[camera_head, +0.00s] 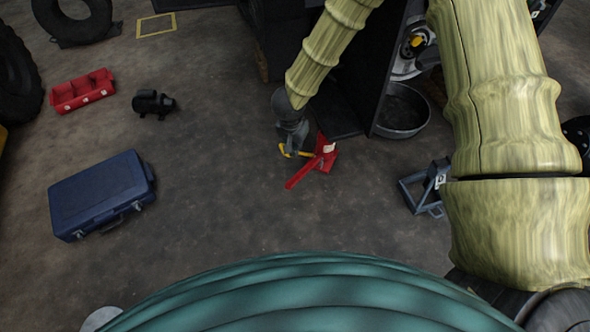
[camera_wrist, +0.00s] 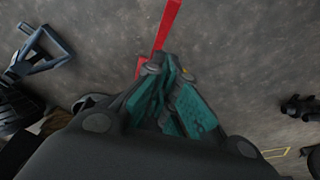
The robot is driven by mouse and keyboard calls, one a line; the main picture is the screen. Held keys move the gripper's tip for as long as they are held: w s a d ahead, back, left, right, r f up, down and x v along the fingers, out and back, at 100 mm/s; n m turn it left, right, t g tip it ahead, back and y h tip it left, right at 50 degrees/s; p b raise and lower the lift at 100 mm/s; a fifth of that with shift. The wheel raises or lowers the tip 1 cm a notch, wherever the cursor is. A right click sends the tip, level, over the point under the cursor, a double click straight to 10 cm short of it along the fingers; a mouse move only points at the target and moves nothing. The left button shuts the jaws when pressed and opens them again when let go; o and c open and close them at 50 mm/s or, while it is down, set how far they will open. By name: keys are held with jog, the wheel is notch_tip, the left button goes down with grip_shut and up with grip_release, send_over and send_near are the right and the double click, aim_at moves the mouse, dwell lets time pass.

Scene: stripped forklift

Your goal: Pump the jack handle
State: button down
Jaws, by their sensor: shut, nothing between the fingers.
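The red jack (camera_head: 325,155) sits on the floor in the middle of the head view, close to the dark forklift body. Its red handle (camera_head: 302,173) extends toward the lower left, low over the floor. My gripper (camera_head: 290,150) is just to the left of the jack, beside the handle's base side. In the wrist view my gripper (camera_wrist: 165,82) is shut with nothing in it, and the red handle (camera_wrist: 166,28) shows just beyond the fingertips. I cannot tell whether the fingers touch the handle. Much of the jack is hidden behind my gripper in the wrist view.
A blue case (camera_head: 100,195) lies at the left, with a red tray (camera_head: 82,91) and a small black device (camera_head: 152,103) behind it. A grey basin (camera_head: 402,110) and a blue-grey metal stand (camera_head: 428,187) are at the right. Floor in front of the jack is clear.

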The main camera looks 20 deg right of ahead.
jog(key=b, duration=0.4)
send_over(296, 178)
jog(key=w+d, duration=0.1)
notch_tip(296, 178, down, 10)
jog(key=shift+w+f, duration=0.1)
jog(key=shift+f, duration=0.1)
jog(key=shift+s+a+f+b, duration=0.2)
jog(key=shift+s+f+b, duration=0.05)
jog(key=shift+f+b, duration=0.15)
jog(key=shift+s+a+f+b, duration=0.2)
jog(key=shift+f+b, duration=0.15)
jog(key=shift+f, duration=0.05)
jog(key=shift+s+a+f+b, duration=0.35)
jog(key=shift+f, duration=0.25)
